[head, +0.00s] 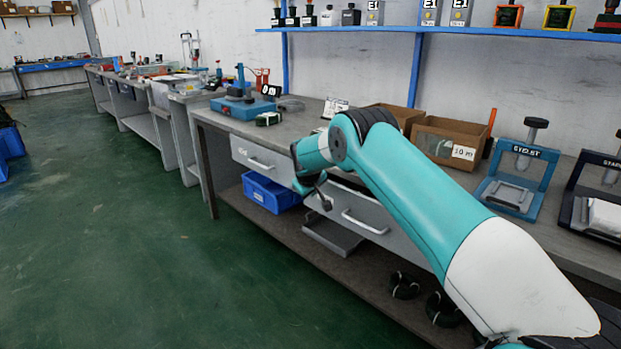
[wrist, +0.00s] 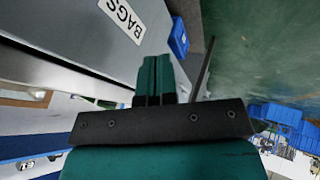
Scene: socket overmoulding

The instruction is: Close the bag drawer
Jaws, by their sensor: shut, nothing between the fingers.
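The bag drawer is the grey drawer (head: 385,226) with a bar handle under the bench top, right of my gripper in the head view. It appears to stand out from the bench, with a dark gap behind its front's upper edge. My arm hides part of it. In the wrist view its grey front (wrist: 75,25) carries a white BAGS label (wrist: 124,18). My gripper (head: 325,203) is at the left end of this front. Its fingers (wrist: 157,80) are together and empty, beside the front in the wrist view. Whether they touch it I cannot tell.
A second drawer (head: 262,160) on the left looks flush with the bench. A blue bin (head: 270,193) stands on the lower shelf (head: 255,214). Cardboard boxes (head: 450,143) and a blue press (head: 515,180) stand on the bench top. The green floor (head: 150,260) in front is clear.

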